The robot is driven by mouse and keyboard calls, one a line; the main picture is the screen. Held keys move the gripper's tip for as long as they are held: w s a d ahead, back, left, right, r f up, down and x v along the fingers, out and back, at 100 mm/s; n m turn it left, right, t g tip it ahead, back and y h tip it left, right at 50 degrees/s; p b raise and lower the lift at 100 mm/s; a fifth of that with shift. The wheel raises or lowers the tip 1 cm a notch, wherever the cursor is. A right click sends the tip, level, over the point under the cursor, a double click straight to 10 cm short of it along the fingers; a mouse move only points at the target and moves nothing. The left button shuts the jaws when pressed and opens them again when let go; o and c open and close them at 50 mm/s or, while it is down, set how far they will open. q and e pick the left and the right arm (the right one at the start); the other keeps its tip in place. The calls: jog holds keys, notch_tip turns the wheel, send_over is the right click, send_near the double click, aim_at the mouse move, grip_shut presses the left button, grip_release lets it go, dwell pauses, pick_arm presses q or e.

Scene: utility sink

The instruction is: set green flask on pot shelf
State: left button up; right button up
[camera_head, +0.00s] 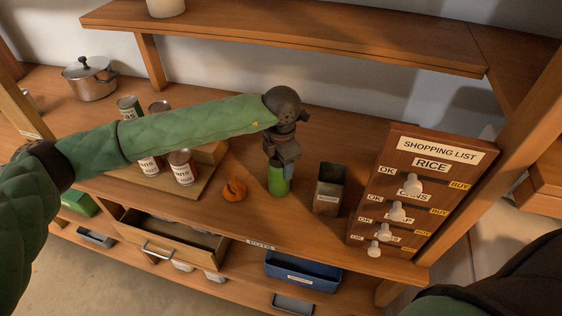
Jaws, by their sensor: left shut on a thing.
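The green flask (278,184) is upright at the middle of the wooden counter, just right of an orange item. My left gripper (280,164) points down over it and is shut on its upper part, which the fingers partly hide. I cannot tell whether the flask's base touches the counter. A shelf label (261,245) on the counter's front edge is small and hard to read. My right gripper is not in view; only a dark part of my right arm shows at the lower right.
A grey metal canister (328,188) stands close right of the flask, and an orange item (234,190) lies left. A shopping list board (420,195) stands at the right. A steel pot (90,80) sits far left. An open drawer (172,238) juts out below; an upper shelf (300,30) runs behind.

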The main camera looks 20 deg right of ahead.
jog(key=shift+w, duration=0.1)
pick_arm(q)
jog(key=shift+f, duration=0.1)
jog(key=o, duration=1.2)
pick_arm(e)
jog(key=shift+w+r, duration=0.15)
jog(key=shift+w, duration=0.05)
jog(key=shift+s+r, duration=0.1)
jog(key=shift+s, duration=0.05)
